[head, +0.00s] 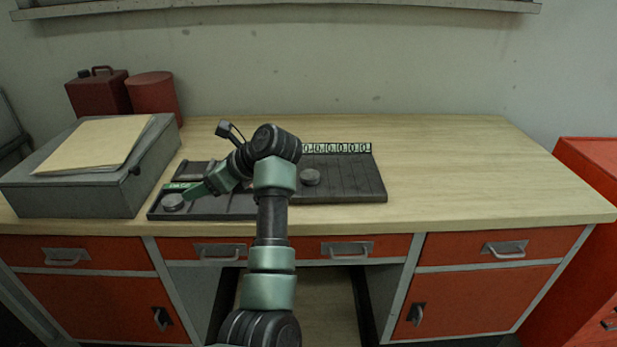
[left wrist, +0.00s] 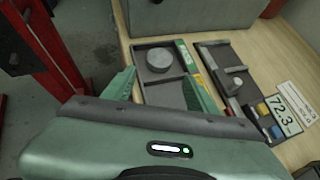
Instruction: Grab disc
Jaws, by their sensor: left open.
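A round grey disc (head: 173,201) lies at the left end of a dark tray (head: 225,207) on the workbench. In the left wrist view the disc (left wrist: 159,60) sits in a tray compartment, ahead of my fingertips. My left gripper (head: 193,190) is open and empty, reaching left just beside the disc. In the left wrist view its green fingers (left wrist: 161,88) are spread apart, with the disc beyond the gap between them. My arm hides the tray's middle. My right gripper is not in view.
A grey box (head: 80,185) with a tan folder (head: 95,146) stands close left of the tray. A red can (head: 98,92) and a red cylinder (head: 152,93) stand behind it. The right side of the wooden benchtop (head: 470,170) is clear.

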